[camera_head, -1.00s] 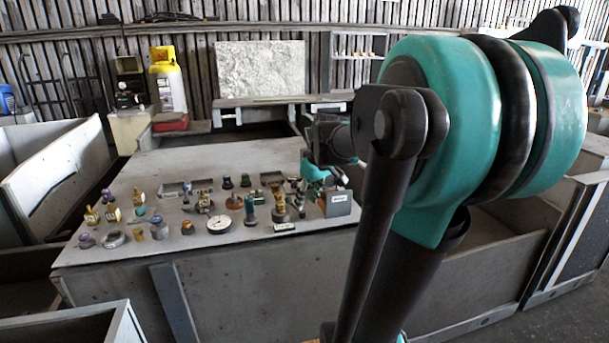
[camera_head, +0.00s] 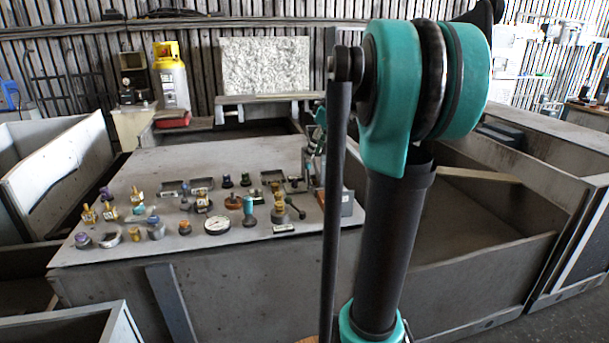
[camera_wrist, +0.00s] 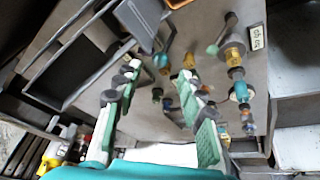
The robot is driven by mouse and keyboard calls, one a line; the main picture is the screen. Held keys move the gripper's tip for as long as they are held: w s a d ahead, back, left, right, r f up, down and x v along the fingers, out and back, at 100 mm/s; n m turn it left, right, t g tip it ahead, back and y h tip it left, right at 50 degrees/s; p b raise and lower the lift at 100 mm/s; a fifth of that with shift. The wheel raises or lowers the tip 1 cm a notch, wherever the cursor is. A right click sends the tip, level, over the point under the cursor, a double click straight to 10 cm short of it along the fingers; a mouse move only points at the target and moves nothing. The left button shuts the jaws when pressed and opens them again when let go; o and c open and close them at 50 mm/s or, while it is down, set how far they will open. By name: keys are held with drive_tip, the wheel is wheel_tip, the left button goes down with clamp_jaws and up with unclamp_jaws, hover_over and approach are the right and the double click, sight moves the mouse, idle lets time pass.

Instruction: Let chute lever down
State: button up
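My gripper (camera_wrist: 166,84) is open in the wrist view, its two green-and-grey fingers spread apart over the panel with nothing seen between their tips. In the head view my gripper (camera_head: 316,145) is near the right end of the panel (camera_head: 240,163), partly behind my arm. A thin lever with a pale green end (camera_wrist: 213,48) shows beyond the right finger, apart from it. A grey bar with a dark end (camera_wrist: 166,42) lies beyond the fingertips. A dark lever (camera_head: 296,208) shows in the head view. I cannot tell which is the chute lever; labels are unreadable.
A grey box (camera_head: 346,203) stands at the panel's right end. Several knobs and valves crowd the panel, with a round white gauge (camera_head: 217,225) at the front. Grey open bins (camera_head: 480,255) stand to the right. The panel's back left is bare.

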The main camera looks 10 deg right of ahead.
drive_tip(key=x, duration=1.1)
drive_tip(key=shift+f, duration=0.15)
clamp_jaws()
